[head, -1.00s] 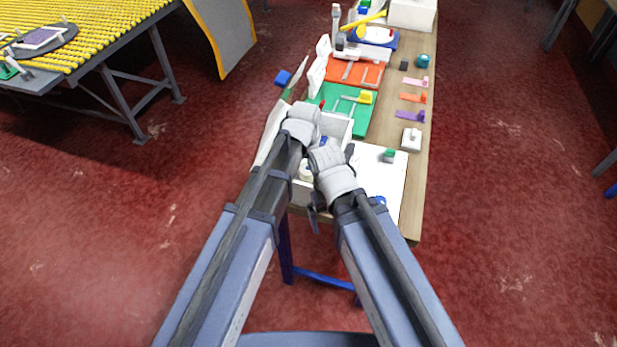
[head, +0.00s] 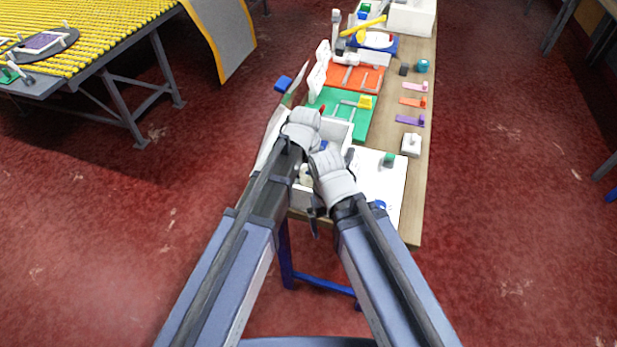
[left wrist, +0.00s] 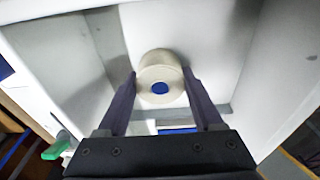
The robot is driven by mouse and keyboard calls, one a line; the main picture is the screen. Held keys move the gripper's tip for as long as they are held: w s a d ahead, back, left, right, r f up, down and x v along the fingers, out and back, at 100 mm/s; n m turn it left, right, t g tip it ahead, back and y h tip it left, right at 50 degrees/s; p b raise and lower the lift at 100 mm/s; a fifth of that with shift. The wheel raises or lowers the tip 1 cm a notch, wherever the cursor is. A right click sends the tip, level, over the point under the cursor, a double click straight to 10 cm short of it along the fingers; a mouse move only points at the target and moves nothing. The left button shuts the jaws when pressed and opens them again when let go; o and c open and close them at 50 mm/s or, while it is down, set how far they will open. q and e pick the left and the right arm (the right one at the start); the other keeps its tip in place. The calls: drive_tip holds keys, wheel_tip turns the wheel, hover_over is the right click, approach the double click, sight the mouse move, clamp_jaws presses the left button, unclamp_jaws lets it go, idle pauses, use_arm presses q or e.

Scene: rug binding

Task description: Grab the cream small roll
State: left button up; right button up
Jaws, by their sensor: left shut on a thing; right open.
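The cream small roll (left wrist: 158,68) shows in the left wrist view, with a blue core facing the camera. It is between the two dark fingers of my left gripper (left wrist: 158,88), which is shut on it. White bin walls (left wrist: 230,50) surround it. In the head view my left gripper (head: 302,132) is over the white bin (head: 338,131) and its fingers are hidden by the wrist. My right gripper (head: 328,170) is open beside it, at the bin's near right side; its fingertips are mostly hidden. A cream piece (head: 306,174) shows between the arms.
A white board (head: 385,170) lies right of the bin. Purple, orange and pink pieces lie along the table's right side (head: 415,195). A yellow roller table (head: 90,40) is far left.

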sight(308, 173)
use_arm(q)
drive_tip(key=shift+r, duration=0.15)
use_arm(e)
drive_tip(key=shift+r, duration=0.15)
use_arm(q)
wheel_tip(308, 173, up, 10)
drive_tip(key=p, duration=1)
use_arm(e)
wheel_tip(308, 173, up, 10)
drive_tip(key=shift+c, duration=0.2)
